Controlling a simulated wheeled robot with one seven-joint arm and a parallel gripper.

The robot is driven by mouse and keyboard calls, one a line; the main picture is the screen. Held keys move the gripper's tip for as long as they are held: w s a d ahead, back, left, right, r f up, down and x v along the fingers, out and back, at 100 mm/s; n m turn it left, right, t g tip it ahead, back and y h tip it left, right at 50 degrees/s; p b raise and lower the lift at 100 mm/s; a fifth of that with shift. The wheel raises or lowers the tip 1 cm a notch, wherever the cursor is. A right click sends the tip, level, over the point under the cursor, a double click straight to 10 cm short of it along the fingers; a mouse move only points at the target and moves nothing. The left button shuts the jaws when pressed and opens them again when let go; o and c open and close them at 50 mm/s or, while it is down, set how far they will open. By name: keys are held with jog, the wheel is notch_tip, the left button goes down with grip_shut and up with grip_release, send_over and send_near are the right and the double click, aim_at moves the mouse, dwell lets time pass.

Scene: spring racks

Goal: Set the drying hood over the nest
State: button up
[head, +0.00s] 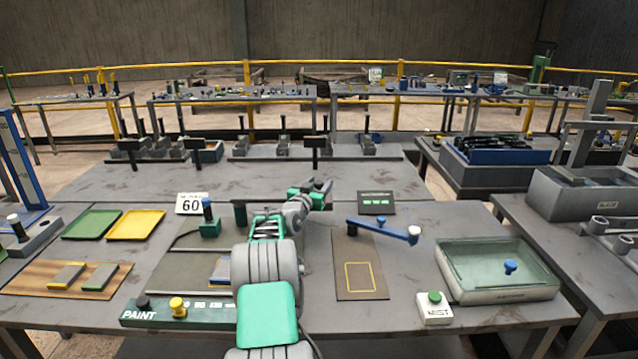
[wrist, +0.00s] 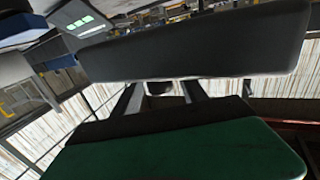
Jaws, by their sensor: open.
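A clear, green-tinted box with a blue knob (head: 510,267), which looks like the drying hood (head: 470,262), sits at the right of the bench inside a pale-rimmed base. Whether it is a cover or a tank is hard to tell. A brown board with a yellow rectangle outline (head: 360,275) lies left of it; I cannot tell whether this is the nest. My gripper (head: 322,190) is open and empty above the middle of the bench, back and left of the hood and apart from it. In the wrist view my two jaws (wrist: 165,97) are spread with nothing between them.
A blue lever arm (head: 384,230) stands between board and hood. A MIST button box (head: 435,307) sits at the front. A PAINT panel (head: 180,312), green tray (head: 92,224) and yellow tray (head: 136,225) are left. A dark sign box (head: 377,203) stands behind the board.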

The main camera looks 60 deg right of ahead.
jog(key=shift+c, duration=0.4)
grip_shut()
dwell(1.0)
